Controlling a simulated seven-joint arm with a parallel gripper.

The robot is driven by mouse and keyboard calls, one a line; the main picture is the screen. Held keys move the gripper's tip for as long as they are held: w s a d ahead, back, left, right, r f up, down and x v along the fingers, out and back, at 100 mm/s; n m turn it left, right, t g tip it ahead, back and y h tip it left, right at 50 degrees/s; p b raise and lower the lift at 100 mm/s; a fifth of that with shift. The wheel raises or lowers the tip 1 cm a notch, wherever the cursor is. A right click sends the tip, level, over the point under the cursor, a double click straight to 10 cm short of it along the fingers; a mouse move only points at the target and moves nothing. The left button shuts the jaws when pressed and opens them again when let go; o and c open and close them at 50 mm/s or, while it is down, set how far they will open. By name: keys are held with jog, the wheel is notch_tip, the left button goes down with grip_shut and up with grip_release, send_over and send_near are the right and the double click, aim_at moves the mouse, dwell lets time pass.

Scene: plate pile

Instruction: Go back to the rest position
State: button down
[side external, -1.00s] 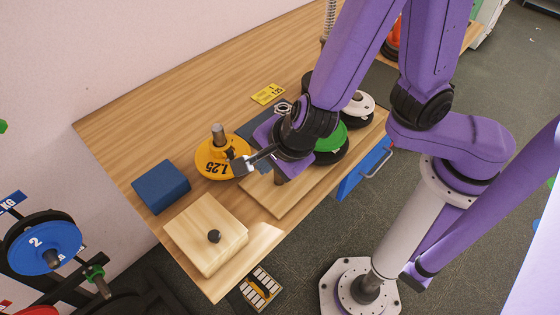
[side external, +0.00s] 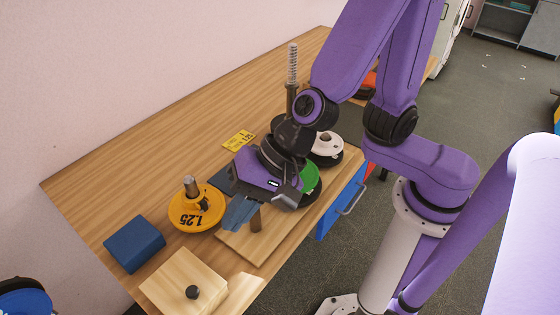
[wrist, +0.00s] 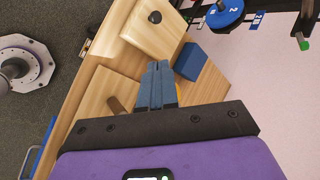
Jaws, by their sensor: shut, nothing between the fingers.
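My gripper (side external: 234,222) is shut and empty, held above the wooden board with its fingers pointing down and to the left. In the wrist view its blue-grey fingers (wrist: 157,68) lie together. A yellow 1.25 plate (side external: 184,216) lies flat on the table around a grey-topped post (side external: 191,184), to the left of the fingers and apart from them. In the wrist view the fingers hide most of this plate. A green plate (side external: 310,180) shows partly behind my gripper, on a dark plate.
The wooden board (side external: 232,243) carries a short brown peg (side external: 255,220) close beside the fingers. A blue block (side external: 134,244) and a light wooden block with a black knob (side external: 178,282) stand at the near left. A white plate (side external: 327,144) and a tall spring post (side external: 292,66) stand farther back.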

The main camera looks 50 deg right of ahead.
jog(key=s+d+n+g+h, duration=0.1)
jog(key=s+d+n+h, duration=0.2)
jog(key=d+n, duration=0.7)
jog(key=s+d+r+n+g+h, duration=0.1)
jog(key=s+d+n, duration=0.4)
jog(key=d+n, duration=0.5)
jog(key=d+g+h, duration=0.1)
jog(key=d+h, duration=0.1)
jog(key=d, duration=0.2)
jog(key=shift+d+r+n, duration=0.15)
jog(key=shift+r+n, duration=0.05)
jog(key=shift+n, duration=0.1)
jog(key=shift+s, duration=0.1)
